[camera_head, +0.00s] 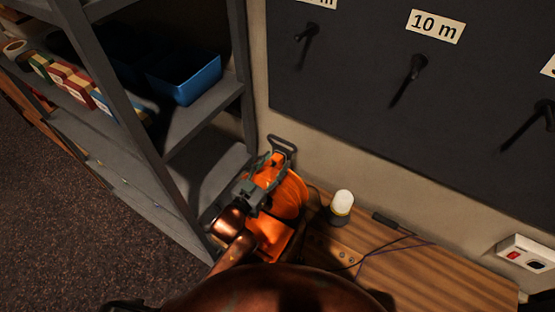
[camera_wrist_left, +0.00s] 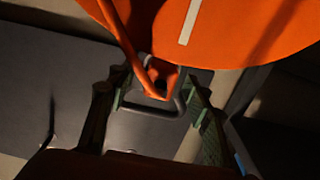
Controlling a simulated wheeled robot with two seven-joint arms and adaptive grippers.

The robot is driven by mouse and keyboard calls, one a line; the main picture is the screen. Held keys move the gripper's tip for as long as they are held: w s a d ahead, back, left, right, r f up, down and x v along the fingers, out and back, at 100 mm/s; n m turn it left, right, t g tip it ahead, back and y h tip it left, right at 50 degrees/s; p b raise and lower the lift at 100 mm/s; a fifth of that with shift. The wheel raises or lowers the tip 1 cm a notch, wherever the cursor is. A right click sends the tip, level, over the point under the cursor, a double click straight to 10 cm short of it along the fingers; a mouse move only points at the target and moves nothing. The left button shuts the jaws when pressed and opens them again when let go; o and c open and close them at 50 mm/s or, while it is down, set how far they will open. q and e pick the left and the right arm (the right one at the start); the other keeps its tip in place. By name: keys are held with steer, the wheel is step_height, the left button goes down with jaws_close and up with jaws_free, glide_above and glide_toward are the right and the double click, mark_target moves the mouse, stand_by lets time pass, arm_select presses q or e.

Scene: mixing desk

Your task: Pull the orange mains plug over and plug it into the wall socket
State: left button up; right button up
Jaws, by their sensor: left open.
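An orange cable reel (camera_head: 291,197) stands at the left end of the wooden bench, with a grey loop handle (camera_head: 283,143) on top. My left gripper (camera_head: 266,172) is open over the reel's upper part. In the left wrist view a small orange piece, seemingly the mains plug (camera_wrist_left: 162,82), sits by the grey loop, between and beyond the open fingers (camera_wrist_left: 157,100). An orange cable (camera_wrist_left: 125,40) runs down to it; whether the fingers touch it I cannot tell. The white wall socket (camera_head: 525,253) with a red switch is low on the wall at right. My right gripper is out of view.
A grey shelf rack (camera_head: 130,100) with a blue bin (camera_head: 184,78) stands close at left. A white-topped lamp-like object (camera_head: 342,204) and a dark cable (camera_head: 395,240) are on the bench (camera_head: 440,280). A dark pegboard (camera_head: 450,130) hangs above.

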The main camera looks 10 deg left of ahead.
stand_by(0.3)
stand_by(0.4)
arm_select(q)
steer(key=shift+p, duration=0.35)
steer(key=shift+p, duration=0.35)
steer(key=shift+c, duration=0.4)
jaws_close()
stand_by(0.5)
steer(key=shift+s+a, duration=0.15)
